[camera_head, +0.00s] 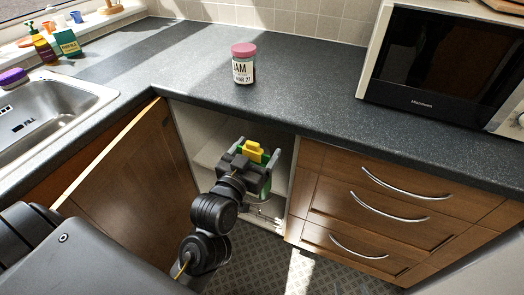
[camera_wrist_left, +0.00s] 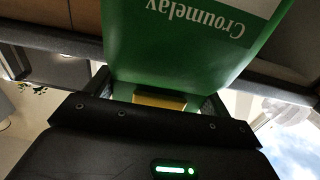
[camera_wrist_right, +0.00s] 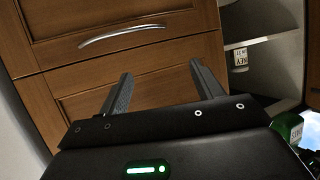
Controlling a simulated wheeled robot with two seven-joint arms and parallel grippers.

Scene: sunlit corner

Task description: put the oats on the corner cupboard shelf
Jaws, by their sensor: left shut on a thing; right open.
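A yellow part shows beside the green. The cupboard shelf (camera_wrist_right: 262,42) shows in the right wrist view.
The open wooden door (camera_head: 130,185) stands left of the cupboard opening. Drawers (camera_head: 375,205) with bar handles are on the right. A jam jar (camera_head: 243,65) stands on the worktop (camera_head: 300,85) above. A jar (camera_wrist_right: 241,60) with a white label is inside the cupboard.

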